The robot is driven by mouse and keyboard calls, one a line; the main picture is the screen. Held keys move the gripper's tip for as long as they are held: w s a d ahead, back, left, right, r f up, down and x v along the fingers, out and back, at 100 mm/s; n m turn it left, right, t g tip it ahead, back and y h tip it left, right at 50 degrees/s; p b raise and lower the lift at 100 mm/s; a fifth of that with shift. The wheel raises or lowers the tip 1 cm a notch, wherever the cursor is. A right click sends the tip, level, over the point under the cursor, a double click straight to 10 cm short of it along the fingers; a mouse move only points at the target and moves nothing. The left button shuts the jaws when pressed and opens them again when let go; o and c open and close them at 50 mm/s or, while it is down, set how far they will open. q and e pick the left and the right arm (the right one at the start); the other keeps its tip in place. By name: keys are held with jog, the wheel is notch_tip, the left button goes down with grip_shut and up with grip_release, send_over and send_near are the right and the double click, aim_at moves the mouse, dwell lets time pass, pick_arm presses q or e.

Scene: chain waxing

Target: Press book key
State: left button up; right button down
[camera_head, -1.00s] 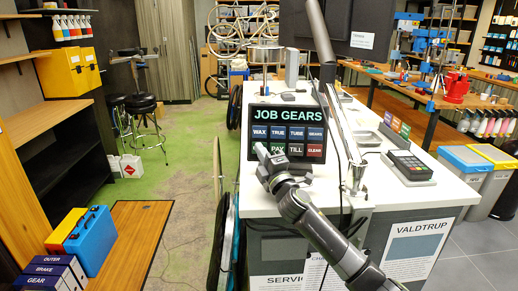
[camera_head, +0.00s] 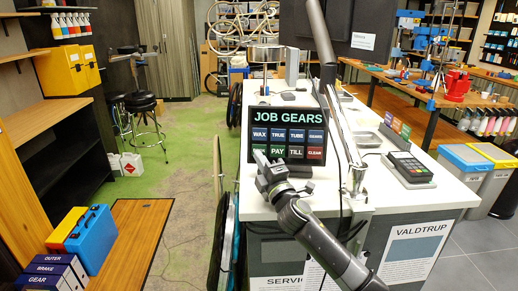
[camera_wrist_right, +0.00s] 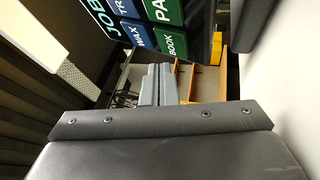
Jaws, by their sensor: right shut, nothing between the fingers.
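The till screen (camera_head: 287,117) stands on the white counter and reads JOB GEARS above two rows of keys. The green BOOK key is at the left of the lower row, largely hidden behind my right gripper (camera_head: 260,157) in the head view. In the right wrist view the BOOK key (camera_wrist_right: 174,45) shows at the screen's lower edge. My right gripper's grey fingers (camera_wrist_right: 157,68) are shut and empty, with their tips close to this key. I cannot tell whether they touch it. My left gripper is not in view.
The PAY key (camera_head: 280,151) is just right of my gripper. A metal post (camera_head: 345,150) and cables stand right of the screen. A card terminal (camera_head: 409,167) sits further right on the counter (camera_head: 450,191). The green floor (camera_head: 195,150) to the left is open.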

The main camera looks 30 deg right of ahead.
jog(key=shift+s+a+r+p, duration=0.35)
jog(key=shift+s+a+p, duration=0.1)
jog(key=shift+s+a, duration=0.15)
jog(key=shift+s+a+r+p, duration=0.3)
jog(key=shift+s+a+p, duration=0.15)
jog(key=shift+s, duration=0.25)
jog(key=shift+f, duration=0.1)
